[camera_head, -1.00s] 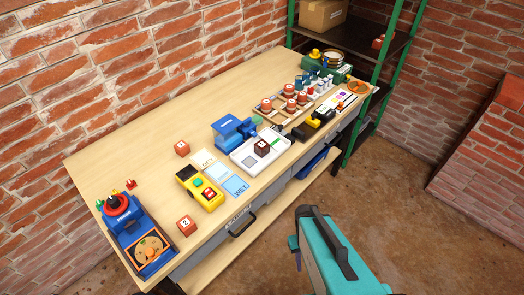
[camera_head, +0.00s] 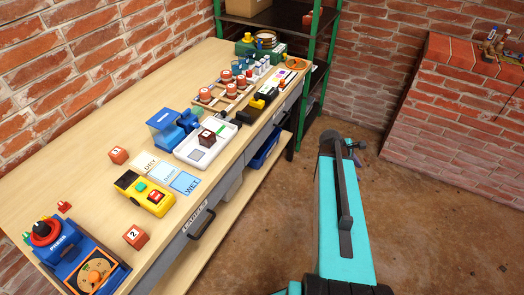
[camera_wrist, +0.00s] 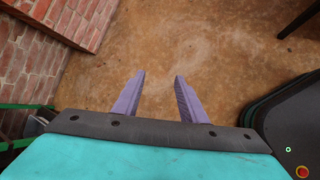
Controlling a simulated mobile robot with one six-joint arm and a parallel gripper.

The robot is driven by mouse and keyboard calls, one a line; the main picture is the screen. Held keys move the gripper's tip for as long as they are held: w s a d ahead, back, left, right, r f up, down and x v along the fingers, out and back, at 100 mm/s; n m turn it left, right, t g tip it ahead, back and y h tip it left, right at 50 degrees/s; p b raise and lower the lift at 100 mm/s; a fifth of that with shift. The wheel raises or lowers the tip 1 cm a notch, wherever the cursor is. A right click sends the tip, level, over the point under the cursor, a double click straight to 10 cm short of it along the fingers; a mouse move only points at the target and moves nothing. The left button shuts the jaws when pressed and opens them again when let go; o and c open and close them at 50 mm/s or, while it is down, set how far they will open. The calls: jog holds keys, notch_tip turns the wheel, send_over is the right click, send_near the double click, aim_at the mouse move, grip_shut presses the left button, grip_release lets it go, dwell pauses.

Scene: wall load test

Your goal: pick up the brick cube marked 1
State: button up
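A red brick cube (camera_head: 118,155) with a white label lies alone on the wooden bench top in the head view; its label is too small to read surely. A second brick cube (camera_head: 135,237), marked 2, lies near the bench's front edge. A darker cube (camera_head: 206,137) with a white label stands in a white tray (camera_head: 183,155). My gripper (camera_wrist: 159,77) shows in the wrist view with two purple fingers wide apart and nothing between them. It points at the brown floor, right of the bench and apart from all cubes.
A yellow box with buttons (camera_head: 140,192) and paper cards (camera_head: 165,175) lie between the cubes. A blue press (camera_head: 85,255) stands at the near left. A green-framed shelf (camera_head: 312,80) stands past the bench's far end, and a brick wall (camera_head: 460,115) at right. The floor (camera_head: 430,200) between is clear.

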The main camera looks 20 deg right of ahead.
jog(key=s+d+r+n+g+h+b, duration=0.1)
jog(key=s+d+r+h+b, duration=0.1)
jog(key=s+d+r, duration=0.2)
jog(key=s+d+r+n+g+h+b, duration=0.1)
jog(key=s+d+r, duration=0.3)
jog(key=d+r, duration=0.6)
jog(key=s+d+r+n+h+b, duration=0.2)
jog(key=s+d+r, duration=0.3)
jog(key=d, duration=0.5)
notch_tip(320, 180, up, 2)
jog(key=shift+r+n+g+h+b, duration=0.15)
jog(key=shift+n+g+h+b, duration=0.2)
jog(key=shift+b, duration=0.3)
jog(key=shift+w+a, duration=0.1)
jog(key=shift+c, duration=0.9)
